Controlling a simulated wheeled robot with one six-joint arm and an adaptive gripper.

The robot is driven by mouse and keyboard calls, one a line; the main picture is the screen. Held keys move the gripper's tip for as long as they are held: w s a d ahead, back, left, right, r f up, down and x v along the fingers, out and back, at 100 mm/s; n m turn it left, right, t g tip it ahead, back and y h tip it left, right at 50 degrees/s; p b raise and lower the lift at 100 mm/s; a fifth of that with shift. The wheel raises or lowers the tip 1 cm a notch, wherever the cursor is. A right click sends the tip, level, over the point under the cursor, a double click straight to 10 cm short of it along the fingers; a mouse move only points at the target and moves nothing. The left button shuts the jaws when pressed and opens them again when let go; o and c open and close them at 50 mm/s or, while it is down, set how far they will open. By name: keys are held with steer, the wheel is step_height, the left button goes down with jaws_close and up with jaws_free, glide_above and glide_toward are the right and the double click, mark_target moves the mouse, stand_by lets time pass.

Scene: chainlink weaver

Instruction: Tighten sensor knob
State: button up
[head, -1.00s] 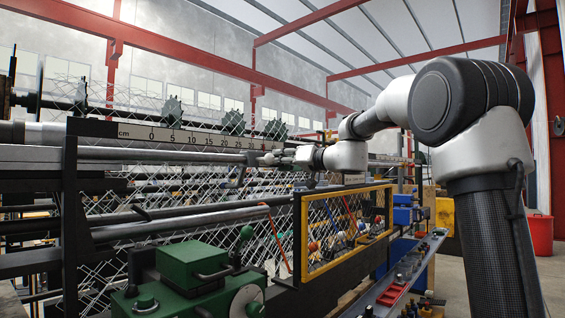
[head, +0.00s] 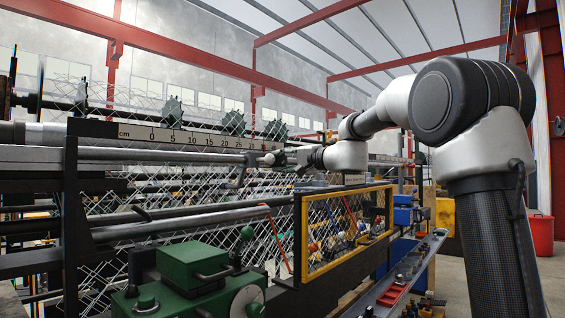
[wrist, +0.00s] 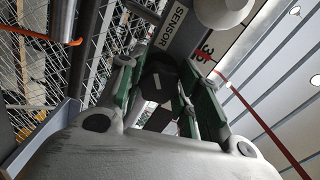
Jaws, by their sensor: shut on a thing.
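The sensor knob (wrist: 160,85) is a dark, faceted knob with a pale line on its face, in the middle of the wrist view. My gripper (wrist: 156,80) is shut on it, with a green-padded finger on either side. A grey bar labelled SENSOR (wrist: 170,30) lies just beyond the knob. In the head view my gripper (head: 270,159) is small, at the machine's rail below the ruler. The knob cannot be made out there, and its seat is hidden behind the fingers in the wrist view.
The centimetre ruler (head: 195,138) runs above the rails (head: 150,154). Wire mesh hangs behind. A yellow-framed guard (head: 298,240) stands below my arm, and a green machine housing (head: 190,265) is in front. A rounded white part (wrist: 222,10) is close beyond my gripper.

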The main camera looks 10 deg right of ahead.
steer(key=m, duration=0.5)
steer(key=shift+m, duration=0.3)
steer(key=m, duration=1.3)
steer(key=shift+d, duration=0.1)
steer(key=shift+m, duration=0.3)
steer(key=o, duration=1)
steer(key=shift+o, duration=0.2)
